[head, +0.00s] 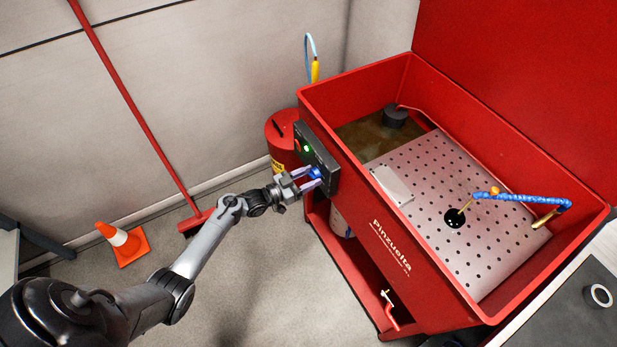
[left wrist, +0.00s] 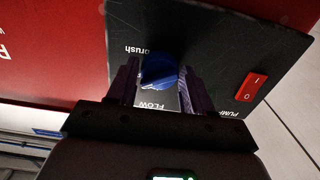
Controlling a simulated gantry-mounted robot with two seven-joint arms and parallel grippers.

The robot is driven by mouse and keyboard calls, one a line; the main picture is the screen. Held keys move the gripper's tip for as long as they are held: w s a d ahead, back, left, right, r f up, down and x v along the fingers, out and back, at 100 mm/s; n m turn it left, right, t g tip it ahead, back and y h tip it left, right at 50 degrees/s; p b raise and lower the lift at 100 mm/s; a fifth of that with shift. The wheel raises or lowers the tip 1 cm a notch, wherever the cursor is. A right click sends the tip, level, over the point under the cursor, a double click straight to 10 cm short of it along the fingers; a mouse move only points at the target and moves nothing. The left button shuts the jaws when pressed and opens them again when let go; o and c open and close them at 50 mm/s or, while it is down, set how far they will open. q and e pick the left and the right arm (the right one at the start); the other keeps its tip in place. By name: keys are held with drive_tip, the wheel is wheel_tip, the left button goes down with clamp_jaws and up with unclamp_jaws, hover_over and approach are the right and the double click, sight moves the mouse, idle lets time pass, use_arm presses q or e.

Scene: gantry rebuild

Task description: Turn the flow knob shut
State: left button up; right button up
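The blue flow knob (left wrist: 158,71) sits on the dark control panel (left wrist: 207,38), beside the "FLOW" and "brush" lettering. In the head view, the knob (head: 315,173) is at the panel's lower end, on the outer side of the red wash tub. My left gripper (head: 308,179) reaches it from the left, one finger on each side. In the left wrist view, the fingers (left wrist: 158,84) lie close against both sides of the knob and look shut on it. My right gripper is not in view.
A red pump switch (left wrist: 251,87) is on the same panel, and a green light (head: 306,148) glows there. The red tub (head: 350,187) stands right of my left arm. A red canister (head: 281,135) stands behind the panel. An orange cone (head: 124,243) and a broom (head: 140,115) are left.

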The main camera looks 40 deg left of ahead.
use_arm(q)
drive_tip(key=c, duration=0.6)
drive_tip(key=shift+d+n+p, duration=0.1)
drive_tip(key=shift+n+p, duration=2.6)
drive_tip(key=shift+n, duration=3.2)
drive_tip(key=o, duration=1)
